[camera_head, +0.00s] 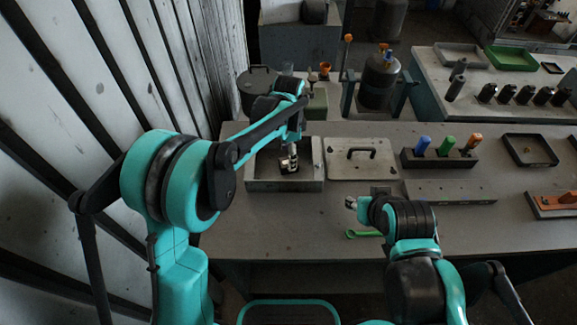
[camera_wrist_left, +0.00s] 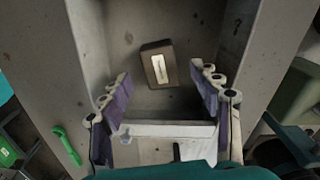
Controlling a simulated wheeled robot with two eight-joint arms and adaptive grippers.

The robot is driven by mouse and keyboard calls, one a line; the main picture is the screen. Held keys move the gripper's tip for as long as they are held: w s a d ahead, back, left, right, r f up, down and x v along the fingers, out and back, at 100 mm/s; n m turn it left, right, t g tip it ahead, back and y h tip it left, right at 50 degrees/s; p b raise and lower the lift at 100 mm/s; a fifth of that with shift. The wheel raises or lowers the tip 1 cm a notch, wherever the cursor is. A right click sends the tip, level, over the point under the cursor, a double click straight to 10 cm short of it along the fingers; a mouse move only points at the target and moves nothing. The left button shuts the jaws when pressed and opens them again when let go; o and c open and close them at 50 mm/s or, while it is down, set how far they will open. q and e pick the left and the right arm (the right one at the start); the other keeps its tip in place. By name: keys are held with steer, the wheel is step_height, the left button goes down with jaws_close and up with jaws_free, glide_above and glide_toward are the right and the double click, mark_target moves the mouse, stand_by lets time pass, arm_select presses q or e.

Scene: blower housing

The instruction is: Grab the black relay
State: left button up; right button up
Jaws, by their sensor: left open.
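The black relay (camera_wrist_left: 160,64) is a small dark block with a pale label on top. In the left wrist view it lies on the floor of the open grey housing (camera_head: 254,186). My left gripper (camera_wrist_left: 160,82) is open above the housing, with the relay apart from its purple-padded fingers and ahead of the gap between them. In the head view my left gripper (camera_head: 289,163) reaches down over the housing and the relay cannot be made out clearly. My right gripper (camera_head: 352,203) is low over the bench to the right; its jaws are too small to read.
Beside the housing lies a flat cover plate (camera_head: 375,171) with a black handle. A black rack (camera_head: 440,162) holds blue, green and orange-topped pieces. A green tool (camera_head: 362,234) lies near the bench's front edge. The housing walls stand close around the left fingers.

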arm_select(q)
step_height(320, 180, down, 5)
steer(key=shift+r+b, duration=0.2)
steer(key=shift+b, duration=0.65)
steer(key=shift+r, duration=0.1)
steer(key=c, duration=1.3)
steer(key=shift+r, duration=0.1)
